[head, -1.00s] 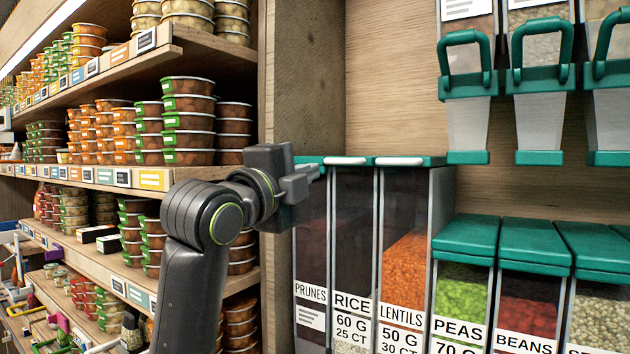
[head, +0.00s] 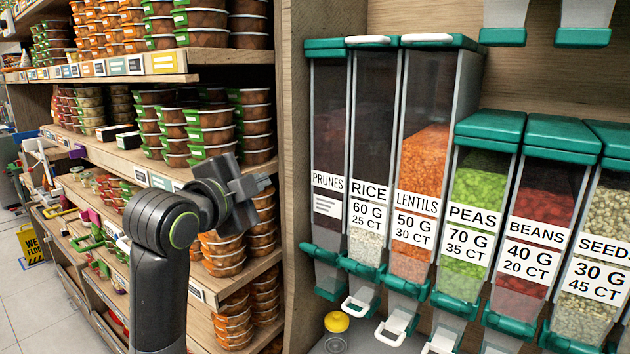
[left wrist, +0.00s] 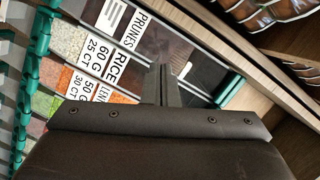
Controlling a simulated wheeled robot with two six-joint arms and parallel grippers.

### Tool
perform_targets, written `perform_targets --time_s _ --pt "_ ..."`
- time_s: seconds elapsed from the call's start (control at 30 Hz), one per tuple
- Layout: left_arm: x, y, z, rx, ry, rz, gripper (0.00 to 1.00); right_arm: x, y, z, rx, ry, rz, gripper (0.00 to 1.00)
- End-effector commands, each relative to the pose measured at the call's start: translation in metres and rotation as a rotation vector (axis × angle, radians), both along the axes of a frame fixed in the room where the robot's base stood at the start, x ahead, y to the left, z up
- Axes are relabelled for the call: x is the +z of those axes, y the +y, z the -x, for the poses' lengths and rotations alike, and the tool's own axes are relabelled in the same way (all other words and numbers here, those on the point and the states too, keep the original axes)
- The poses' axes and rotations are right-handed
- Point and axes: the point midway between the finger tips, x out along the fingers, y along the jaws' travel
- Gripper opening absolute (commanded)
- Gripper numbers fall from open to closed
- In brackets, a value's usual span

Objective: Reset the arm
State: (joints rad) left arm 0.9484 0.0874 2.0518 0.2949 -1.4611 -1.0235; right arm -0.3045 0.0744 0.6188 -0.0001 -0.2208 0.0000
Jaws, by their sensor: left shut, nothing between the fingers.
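My left gripper (head: 262,182) is raised on its arm in the left half of the head view. It is shut and empty, in front of the shelves of stacked tubs and left of the prunes dispenser (head: 327,145). In the left wrist view the shut fingers (left wrist: 160,85) show against the dispensers, with the prunes label and the rice label beyond them. I cannot tell from the views how far the fingers are from the dispensers. My right gripper is not in view.
Dispensers of rice (head: 366,220), lentils (head: 423,160), peas (head: 475,200) and beans (head: 540,200) stand in a row at the right. A wooden panel (head: 292,150) divides them from the tub shelves. A yellow-topped object (head: 336,321) sits below the prunes dispenser.

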Motion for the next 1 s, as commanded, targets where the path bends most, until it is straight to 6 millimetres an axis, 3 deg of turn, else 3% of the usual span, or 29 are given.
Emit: perform_targets --time_s 0.03,0.27,0.47,0.7,0.9,1.0 --pt "-0.033 0.012 -0.001 0.034 0.067 0.033 0.00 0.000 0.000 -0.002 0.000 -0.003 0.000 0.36" --pt "-0.164 0.062 0.019 0.198 0.340 0.191 0.00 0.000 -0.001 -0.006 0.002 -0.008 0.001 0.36" --pt "-0.266 0.102 0.066 0.369 0.557 0.318 0.00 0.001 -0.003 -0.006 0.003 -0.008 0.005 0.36" --pt "-0.367 0.145 0.150 0.608 0.786 0.454 0.00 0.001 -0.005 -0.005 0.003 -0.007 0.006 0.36" --pt "-0.427 0.174 0.238 0.831 0.946 0.549 0.00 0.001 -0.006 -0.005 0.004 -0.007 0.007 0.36" --pt "-0.447 0.185 0.279 0.934 1.006 0.584 0.00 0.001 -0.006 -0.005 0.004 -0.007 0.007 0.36"
